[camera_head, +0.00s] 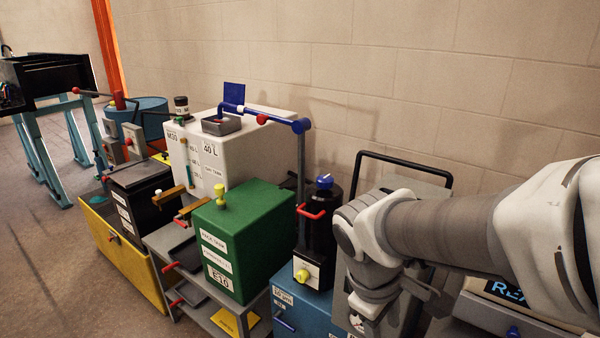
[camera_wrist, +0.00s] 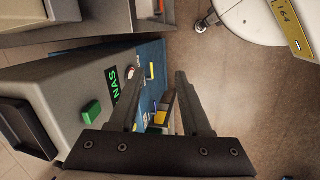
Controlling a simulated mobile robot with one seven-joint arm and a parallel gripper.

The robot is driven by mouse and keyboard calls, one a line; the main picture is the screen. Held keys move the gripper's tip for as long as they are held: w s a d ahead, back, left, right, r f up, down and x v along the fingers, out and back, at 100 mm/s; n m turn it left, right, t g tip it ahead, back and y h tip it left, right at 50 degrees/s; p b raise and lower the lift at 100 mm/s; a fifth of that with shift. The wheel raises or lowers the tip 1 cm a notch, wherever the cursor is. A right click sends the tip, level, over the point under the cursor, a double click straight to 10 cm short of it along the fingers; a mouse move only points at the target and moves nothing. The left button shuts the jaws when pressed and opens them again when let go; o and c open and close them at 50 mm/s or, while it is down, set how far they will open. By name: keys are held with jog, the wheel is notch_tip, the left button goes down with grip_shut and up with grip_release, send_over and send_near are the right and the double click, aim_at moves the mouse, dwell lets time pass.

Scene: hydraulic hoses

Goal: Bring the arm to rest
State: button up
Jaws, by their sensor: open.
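My gripper (camera_wrist: 158,84) shows in the wrist view with its two dark fingers apart and nothing between them. It points down past a grey box with a green button (camera_wrist: 91,115) and a lit green "NAS" label (camera_wrist: 114,84). In the head view my white and grey arm comes in from the right and bends down in front of the wall. My gripper's fingers are not clear in that view.
A green tank (camera_head: 245,240), a black canister (camera_head: 322,222) and a white tank (camera_head: 262,150) stand left of my arm. A blue cabinet (camera_head: 300,312) is below. A black-handled panel (camera_head: 400,172) stands behind my arm.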

jog(key=s+d+r+m+t+y+p, duration=0.1)
jog(key=s+r+m+t+y+p, duration=0.1)
jog(key=r+m, duration=0.6)
jog(key=shift+s+r+m+t+y, duration=0.45)
jog(key=shift+s+r+t, duration=0.65)
jog(key=shift+s+r, duration=0.3)
jog(key=shift+f, duration=0.1)
